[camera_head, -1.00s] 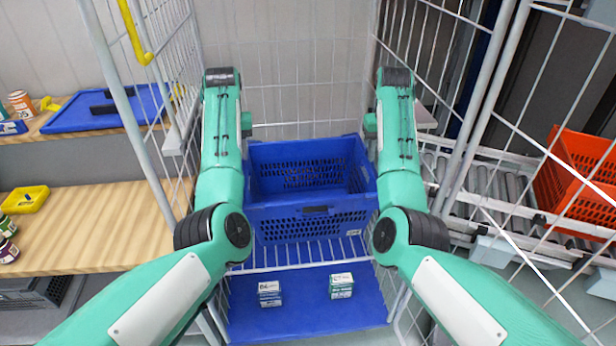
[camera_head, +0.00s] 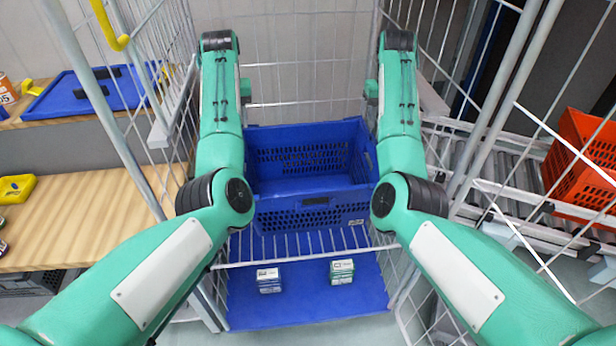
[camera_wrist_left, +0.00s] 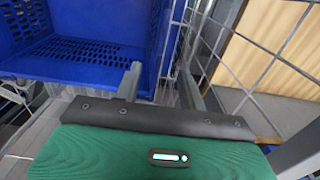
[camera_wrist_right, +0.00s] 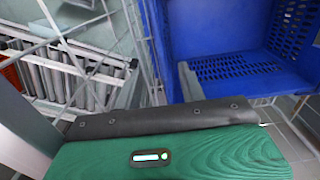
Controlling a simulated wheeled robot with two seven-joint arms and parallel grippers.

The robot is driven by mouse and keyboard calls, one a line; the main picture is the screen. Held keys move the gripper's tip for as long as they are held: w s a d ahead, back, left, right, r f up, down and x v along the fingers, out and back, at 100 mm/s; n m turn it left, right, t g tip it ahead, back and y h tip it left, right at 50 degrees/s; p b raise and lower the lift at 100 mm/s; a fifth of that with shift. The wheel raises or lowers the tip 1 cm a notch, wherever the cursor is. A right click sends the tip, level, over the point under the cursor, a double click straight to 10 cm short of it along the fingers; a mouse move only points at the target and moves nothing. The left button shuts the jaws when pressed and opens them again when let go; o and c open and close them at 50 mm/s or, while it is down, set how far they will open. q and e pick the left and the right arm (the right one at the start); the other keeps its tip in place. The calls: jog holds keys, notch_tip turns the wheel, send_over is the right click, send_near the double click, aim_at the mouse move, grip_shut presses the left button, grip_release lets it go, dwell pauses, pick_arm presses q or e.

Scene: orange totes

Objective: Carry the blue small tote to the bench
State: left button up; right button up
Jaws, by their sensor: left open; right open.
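The blue small tote (camera_head: 310,216) stands upright and looks empty inside a wire cage trolley, on its upper wire shelf. My left gripper (camera_wrist_left: 160,88) is open at the tote's left side; one finger appears over the inside and the other outside the side wall (camera_wrist_left: 166,35). My right gripper (camera_wrist_right: 170,92) is open at the right side, one finger showing near the inside of the wall; its other finger is hard to make out. Contact cannot be told. Both fingertips are hidden in the head view. A wooden surface (camera_head: 80,215), perhaps the bench, is at the left.
The cage's wire side panels (camera_head: 460,60) stand close outside both arms. Two small boxes (camera_head: 269,280) (camera_head: 342,271) lie on the blue lower deck (camera_head: 305,303).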

aim_at(375, 156)
pick_arm(q)
notch_tip(375, 156, down, 13)
pick_arm(e)
notch_tip(375, 156, down, 13)
jog(key=shift+f, duration=0.1)
pick_arm(q)
jog(key=shift+c, duration=0.2)
pick_arm(e)
jog(key=shift+c, duration=0.2)
pick_arm(q)
grip_shut()
pick_arm(e)
grip_shut()
pick_arm(q)
jog(key=shift+r, duration=0.1)
